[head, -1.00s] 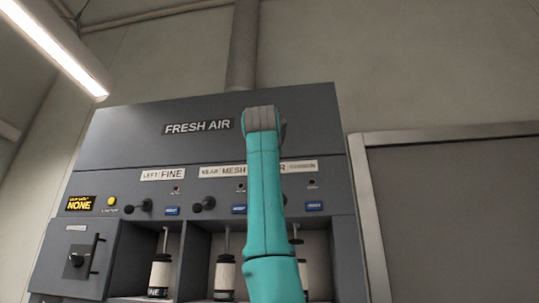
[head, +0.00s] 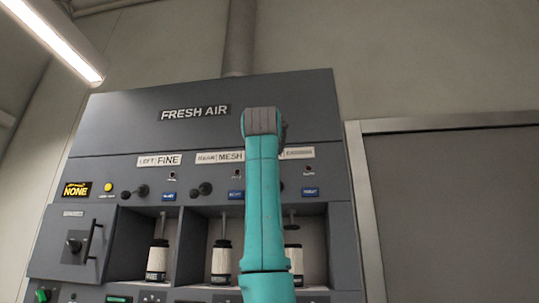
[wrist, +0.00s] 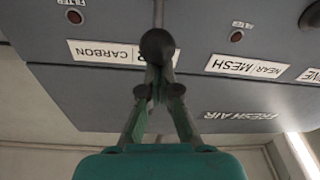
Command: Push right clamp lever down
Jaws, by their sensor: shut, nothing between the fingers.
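In the wrist view, which shows the panel upside down, a dark round lever knob (wrist: 157,46) on a thin shaft stands by the CARBON label. It fits the right clamp lever. My gripper (wrist: 157,76) is shut, its fingertips together at the knob and partly overlapped by it. I cannot tell whether they touch. The left clamp lever (head: 140,191) and middle clamp lever (head: 203,189) show with black knobs.
The grey FRESH AIR cabinet (head: 290,100) fills the middle. Below its panel, open bays hold white filter canisters, the right one (head: 294,259) partly behind my arm. A handled door (head: 72,245) is at left, a framed grey panel (head: 455,215) at right.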

